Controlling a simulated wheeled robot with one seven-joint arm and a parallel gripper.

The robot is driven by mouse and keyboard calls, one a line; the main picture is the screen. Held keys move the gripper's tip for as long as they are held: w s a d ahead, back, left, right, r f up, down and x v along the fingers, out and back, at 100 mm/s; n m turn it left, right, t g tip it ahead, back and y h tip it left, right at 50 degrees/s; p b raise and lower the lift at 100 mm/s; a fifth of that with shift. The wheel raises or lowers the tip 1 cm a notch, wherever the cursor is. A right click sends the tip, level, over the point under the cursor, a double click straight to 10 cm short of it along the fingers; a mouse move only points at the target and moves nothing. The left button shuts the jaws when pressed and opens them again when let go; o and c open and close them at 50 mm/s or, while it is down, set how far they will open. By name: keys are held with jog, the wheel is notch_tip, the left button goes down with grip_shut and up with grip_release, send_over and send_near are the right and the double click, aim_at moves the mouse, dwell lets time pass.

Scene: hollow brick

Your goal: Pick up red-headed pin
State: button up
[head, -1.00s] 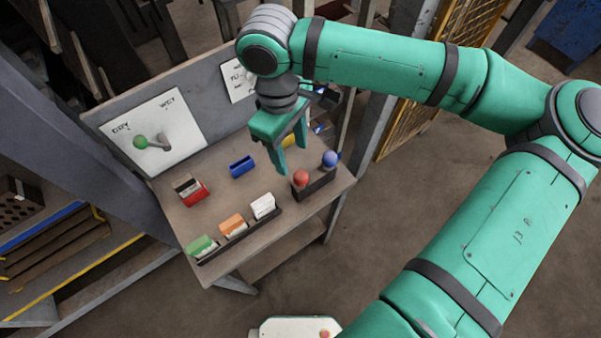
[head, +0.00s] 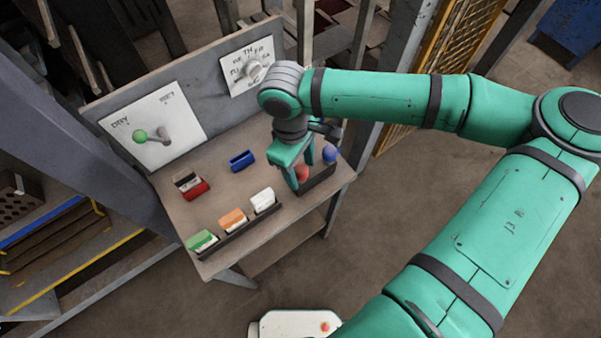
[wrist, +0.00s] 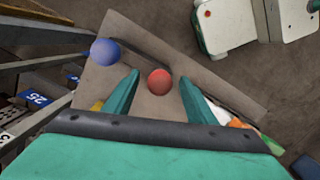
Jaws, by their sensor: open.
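The red-headed pin shows its round red head (wrist: 159,81) between my open fingers in the wrist view, with clear space on both sides. In the head view the red head (head: 302,173) is partly hidden behind my gripper (head: 304,178), whose fingers reach down around or just above it. My gripper (wrist: 157,95) is open and holds nothing. A blue-headed pin (head: 330,154) stands beside it in the same dark holder (head: 320,180); its blue head (wrist: 105,52) is outside the left finger in the wrist view. The red pin's shaft is hidden.
On the table (head: 222,180) stand a rack with green (head: 201,240), orange (head: 233,218) and white (head: 262,200) pieces, a blue piece (head: 242,160) and a red one (head: 195,189).

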jog(key=shift+f, duration=0.2)
jog(key=c, duration=1.2)
jog(key=shift+r, duration=5.05)
